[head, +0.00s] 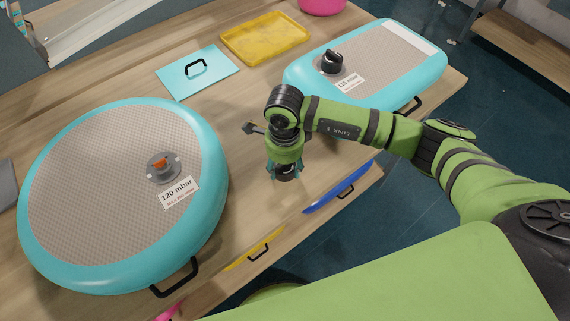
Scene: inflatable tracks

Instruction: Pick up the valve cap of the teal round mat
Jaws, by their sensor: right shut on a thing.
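The teal round mat (125,195) lies at the left of the table, with a grey-beige top. Its grey valve (163,167) has an orange middle showing and no cap over it. My right gripper (286,174) points down over the bare table between the two mats, to the right of the round mat. It is shut on a dark thing, seemingly the black valve cap (287,170), at or just above the table top. The fingers partly hide it. My left gripper is not in view.
A teal rectangular mat (385,50) with a black cap (331,62) on its valve stands at the back right. A teal lid (198,81) with a black handle and a yellow tray (265,38) lie at the back. Blue and yellow handled things show along the front edge.

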